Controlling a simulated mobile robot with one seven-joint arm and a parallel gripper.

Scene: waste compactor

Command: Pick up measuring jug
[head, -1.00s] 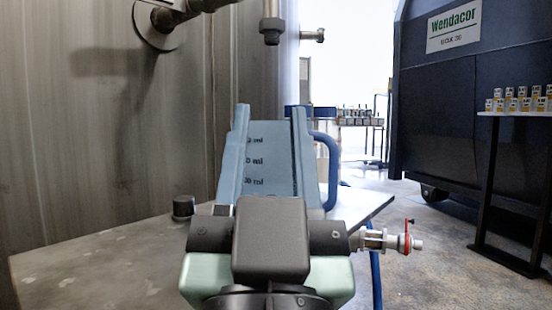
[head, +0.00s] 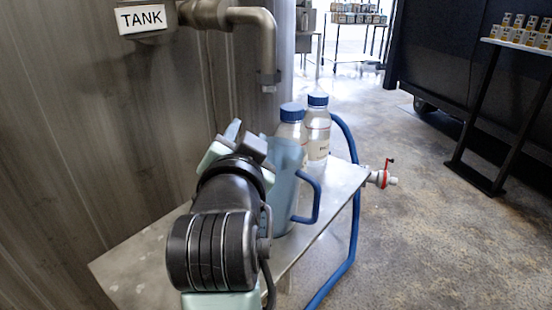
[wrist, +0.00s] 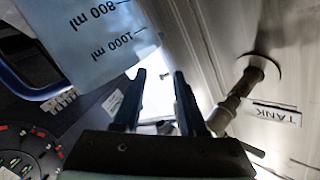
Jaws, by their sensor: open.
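The measuring jug (head: 284,190) is translucent blue with a blue handle on its right side. It stands upright on the metal table, partly hidden by my arm in the head view. In the wrist view the jug (wrist: 100,35) fills the upper left, with dark "800 ml" and "1000 ml" marks upside down. My gripper (wrist: 158,98) is open, its two dark fingers apart with nothing between them. The jug lies beyond and to the left of the fingers there. In the head view my gripper (head: 250,142) is just left of the jug; its fingertips are hard to make out.
Two clear bottles with blue caps (head: 291,115) (head: 317,110) stand close behind the jug. The metal table (head: 140,265) abuts a tank wall on the left. A pipe (head: 266,60) hangs above. A valve with a red handle (head: 382,176) and blue hose (head: 352,235) are at right.

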